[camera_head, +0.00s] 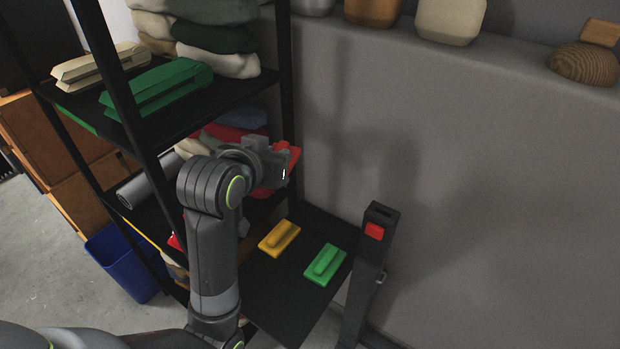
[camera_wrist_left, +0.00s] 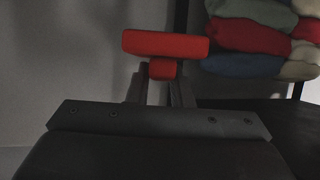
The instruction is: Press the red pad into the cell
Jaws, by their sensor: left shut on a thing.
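My left gripper (camera_head: 282,160) is raised in front of the black shelf rack and is shut on the red pad (camera_head: 291,153). In the left wrist view the red pad (camera_wrist_left: 165,45) sits across the fingertips (camera_wrist_left: 162,80), with its small grip between them. In the head view the wrist hides part of the pad. The pad is in the air, apart from the black panel below it. I cannot tell for sure which part is the cell. A black post (camera_head: 370,265) with a red square (camera_head: 374,231) near its top stands to the lower right. My right gripper is not in view.
A yellow pad (camera_head: 279,238) and a green pad (camera_head: 326,264) lie on the black panel (camera_head: 285,300). A grey wall (camera_head: 470,200) is behind; a blue bin (camera_head: 125,265) stands left.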

